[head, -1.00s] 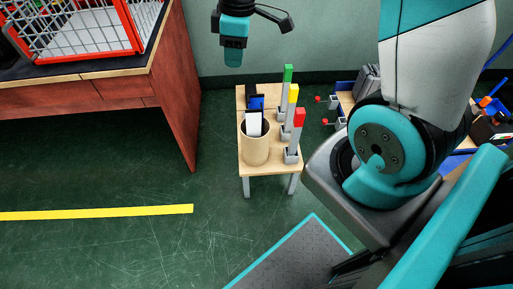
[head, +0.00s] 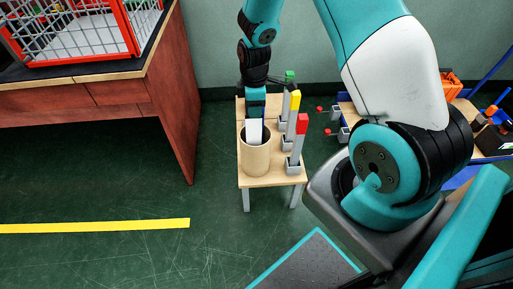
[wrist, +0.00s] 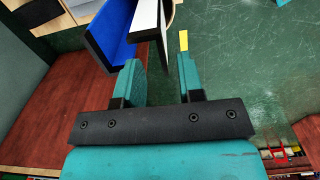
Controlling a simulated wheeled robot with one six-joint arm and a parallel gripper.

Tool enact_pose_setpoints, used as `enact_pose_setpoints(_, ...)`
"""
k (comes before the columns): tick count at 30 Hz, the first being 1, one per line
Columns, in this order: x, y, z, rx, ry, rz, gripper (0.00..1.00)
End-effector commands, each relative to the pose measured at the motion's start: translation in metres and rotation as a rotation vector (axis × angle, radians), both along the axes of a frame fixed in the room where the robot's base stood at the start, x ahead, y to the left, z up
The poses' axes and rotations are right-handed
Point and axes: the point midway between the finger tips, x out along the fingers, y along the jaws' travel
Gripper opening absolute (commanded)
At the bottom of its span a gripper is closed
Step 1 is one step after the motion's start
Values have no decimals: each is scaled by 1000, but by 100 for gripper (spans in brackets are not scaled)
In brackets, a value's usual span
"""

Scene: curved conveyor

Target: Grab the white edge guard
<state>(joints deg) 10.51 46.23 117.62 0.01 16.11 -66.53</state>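The white edge guard (head: 255,132) stands upright in a tan round bin (head: 256,158) on a small wooden table. Its white face and dark edge also show in the wrist view (wrist: 147,14). My gripper (head: 256,112) is pointed down just above and behind the guard. In the wrist view my gripper (wrist: 162,82) is open, with two teal fingers apart. The guard's lower dark edge appears in line with the gap, nearer the left finger; I cannot tell whether it is between the fingers. A blue edge guard (wrist: 114,30) is just left of the white one.
A red-brown workbench (head: 165,95) with a wire crate is at left. Green floor is clear in front.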

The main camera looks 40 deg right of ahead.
Motion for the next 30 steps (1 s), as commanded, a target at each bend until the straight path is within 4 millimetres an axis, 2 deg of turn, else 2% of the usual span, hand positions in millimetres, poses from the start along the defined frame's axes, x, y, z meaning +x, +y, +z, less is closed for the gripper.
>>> enact_pose_setpoints(10,-1,3,-47,0,2,-1,35)
enact_pose_setpoints(19,0,3,-52,0,0,-1,35)
enact_pose_setpoints(20,0,3,-52,1,1,-1,33)
enact_pose_setpoints(24,0,3,-52,1,1,-1,1)
enact_pose_setpoints(30,0,3,-52,0,0,-1,0)
